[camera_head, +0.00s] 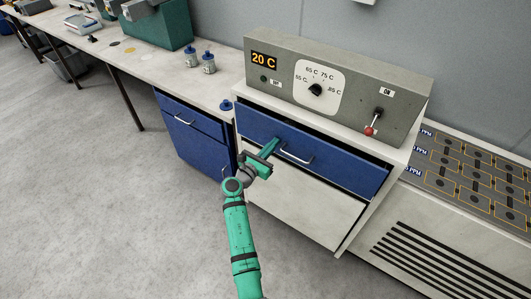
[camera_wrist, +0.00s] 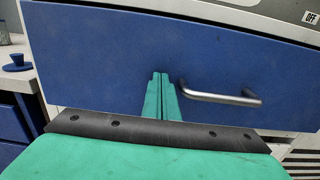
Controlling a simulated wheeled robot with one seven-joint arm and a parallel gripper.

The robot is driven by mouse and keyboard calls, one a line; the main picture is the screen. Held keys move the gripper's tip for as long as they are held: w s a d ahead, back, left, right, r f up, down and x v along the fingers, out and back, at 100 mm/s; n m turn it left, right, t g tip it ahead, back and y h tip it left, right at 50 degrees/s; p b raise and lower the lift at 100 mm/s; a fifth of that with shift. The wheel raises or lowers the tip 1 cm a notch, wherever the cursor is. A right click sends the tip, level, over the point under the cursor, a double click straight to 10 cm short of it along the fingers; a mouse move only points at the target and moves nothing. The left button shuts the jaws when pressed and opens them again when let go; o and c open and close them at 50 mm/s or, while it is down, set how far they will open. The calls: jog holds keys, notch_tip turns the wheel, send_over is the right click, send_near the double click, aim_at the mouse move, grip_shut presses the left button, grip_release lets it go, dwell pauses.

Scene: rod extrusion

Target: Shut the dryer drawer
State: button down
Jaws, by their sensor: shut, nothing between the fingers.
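The dryer drawer has a blue front (camera_head: 345,172) with a metal bar handle (camera_head: 296,155), below the grey control panel. In the head view a dark gap shows along its top edge, so it stands slightly out from the cabinet. My gripper (camera_head: 275,142) is shut and empty, its green fingertips at the drawer front just left of the handle. In the wrist view the closed fingers (camera_wrist: 160,77) point at the blue front (camera_wrist: 100,55), left of the handle (camera_wrist: 220,98). I cannot tell whether the tips touch the front.
The control panel (camera_head: 405,95) reads 20 C and has a dial and a red-tipped lever (camera_head: 371,130). A white lower panel (camera_head: 300,197) lies under the drawer. A blue bench drawer (camera_head: 187,115) and bottles (camera_head: 208,65) are at the left. Open floor (camera_head: 110,220) lies left.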

jog(key=x, duration=0.2)
jog(key=shift+w+d+r, duration=0.1)
jog(key=shift+w+d, duration=0.05)
jog(key=shift+d, duration=0.1)
jog(key=shift+d+r, duration=0.1)
jog(key=shift+d, duration=0.05)
jog(key=v, duration=1.5)
jog(key=shift+w, duration=0.2)
jog(key=shift+f, duration=0.25)
